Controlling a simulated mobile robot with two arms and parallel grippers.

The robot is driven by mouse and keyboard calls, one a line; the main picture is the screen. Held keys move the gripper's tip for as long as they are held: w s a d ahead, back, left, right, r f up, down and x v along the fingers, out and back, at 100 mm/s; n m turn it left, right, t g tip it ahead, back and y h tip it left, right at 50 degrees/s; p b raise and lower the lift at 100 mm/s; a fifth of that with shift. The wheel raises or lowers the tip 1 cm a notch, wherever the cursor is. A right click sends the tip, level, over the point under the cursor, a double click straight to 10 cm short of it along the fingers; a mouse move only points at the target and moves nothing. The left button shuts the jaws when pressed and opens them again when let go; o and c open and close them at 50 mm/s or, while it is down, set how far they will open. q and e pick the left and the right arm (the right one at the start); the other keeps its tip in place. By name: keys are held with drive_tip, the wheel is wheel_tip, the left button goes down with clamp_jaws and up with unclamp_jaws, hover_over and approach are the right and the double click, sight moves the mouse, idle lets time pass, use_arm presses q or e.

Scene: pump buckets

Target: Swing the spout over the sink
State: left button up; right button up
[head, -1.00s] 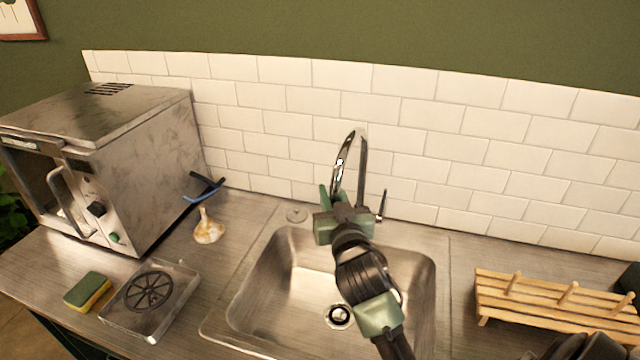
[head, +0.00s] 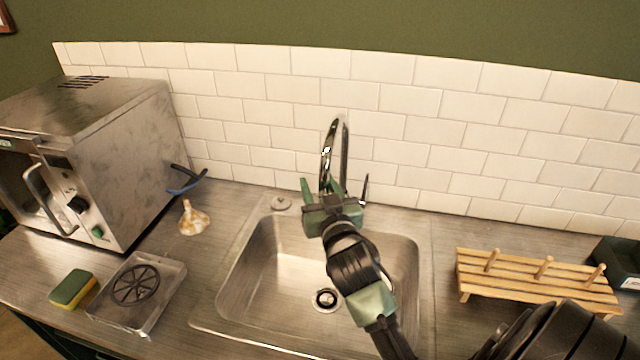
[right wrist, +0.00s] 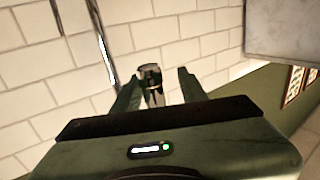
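The chrome faucet with its curved spout (head: 327,150) stands behind the sink (head: 228,290), against the tiled wall. The spout arcs forward and its lower end is hidden behind my right gripper in the head view. A thin lever (head: 365,187) stands to the right of the faucet. My right gripper (head: 321,185) is raised above the back of the sink, fingers apart. In the right wrist view the end of the spout (right wrist: 150,75) shows between the two open fingers (right wrist: 158,92), with a gap on either side. My left gripper is not in view.
A steel oven (head: 130,150) stands at the left. A garlic bulb (head: 193,218), a clear tray with a round black grate (head: 135,285) and a sponge (head: 73,289) lie left of the sink. A wooden rack (head: 540,285) and a dark box (head: 615,262) are at the right.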

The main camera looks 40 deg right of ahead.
drive_tip(key=shift+d+r, duration=0.1)
drive_tip(key=shift+s, duration=0.15)
drive_tip(key=b+v, duration=0.2)
drive_tip(key=v, duration=0.4)
drive_tip(key=shift+s+a, duration=0.25)
drive_tip(key=shift+s+a+b, duration=0.15)
drive_tip(key=shift+s+b, duration=0.15)
drive_tip(key=shift+s, duration=0.2)
drive_tip(key=shift+c, duration=0.2)
